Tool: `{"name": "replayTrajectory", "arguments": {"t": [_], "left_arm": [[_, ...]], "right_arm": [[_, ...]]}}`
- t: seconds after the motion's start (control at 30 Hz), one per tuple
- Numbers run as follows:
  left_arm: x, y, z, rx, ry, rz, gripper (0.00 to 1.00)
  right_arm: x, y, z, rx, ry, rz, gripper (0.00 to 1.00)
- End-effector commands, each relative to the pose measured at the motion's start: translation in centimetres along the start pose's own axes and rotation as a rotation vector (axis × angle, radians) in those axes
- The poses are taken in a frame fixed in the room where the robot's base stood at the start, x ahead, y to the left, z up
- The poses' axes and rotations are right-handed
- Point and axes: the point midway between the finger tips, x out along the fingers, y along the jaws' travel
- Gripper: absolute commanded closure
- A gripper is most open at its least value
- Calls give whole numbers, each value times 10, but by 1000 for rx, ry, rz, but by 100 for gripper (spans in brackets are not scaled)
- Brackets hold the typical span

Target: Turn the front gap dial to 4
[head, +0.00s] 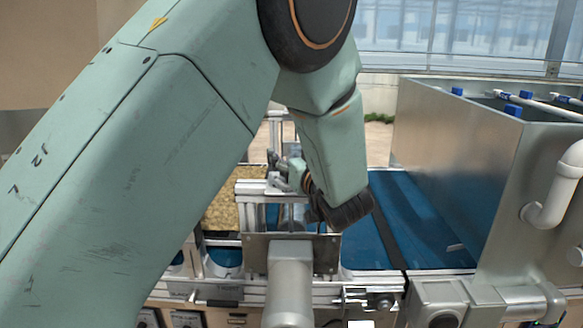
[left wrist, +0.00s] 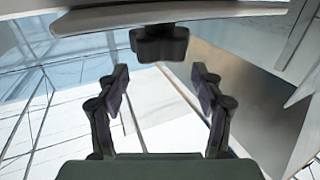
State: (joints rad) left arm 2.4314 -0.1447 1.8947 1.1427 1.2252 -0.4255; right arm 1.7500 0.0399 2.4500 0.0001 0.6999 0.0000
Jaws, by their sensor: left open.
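A dark lobed knob (left wrist: 158,45), which looks like a gap dial, hangs under a pale curved part at the top of the left wrist view. Whether it is the front one, and its number, I cannot tell. My left gripper (left wrist: 160,85) is open, its two fingers spread to either side below the knob, apart from it and empty between. In the head view my left gripper (head: 282,172) is small and partly hidden by my own arm beside the seeder's metal frame (head: 325,252). No dial can be made out there. My right gripper is not in view.
A blue conveyor belt (head: 425,220) runs right of the seeder frame, under a large metal hopper (head: 465,150). A tray of tan grainy material (head: 221,210) lies left of the frame. A white pipe (head: 556,195) sticks out at the right. My arm covers much of the left side.

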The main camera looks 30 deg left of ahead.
Motion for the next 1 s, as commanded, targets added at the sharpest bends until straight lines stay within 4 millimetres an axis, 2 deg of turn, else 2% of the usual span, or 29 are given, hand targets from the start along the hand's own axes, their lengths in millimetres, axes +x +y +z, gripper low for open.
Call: {"name": "replayTrajectory", "arguments": {"t": [0.03,0.2,0.4,1.0], "left_arm": [[0,0,-13,-5,3,0,33],[0,0,-42,-3,2,0,33],[0,0,-61,-1,0,0,33],[0,0,-64,1,-1,0,33]], "right_arm": [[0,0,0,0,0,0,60],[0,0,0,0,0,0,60],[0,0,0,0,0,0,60],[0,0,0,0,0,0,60]]}}
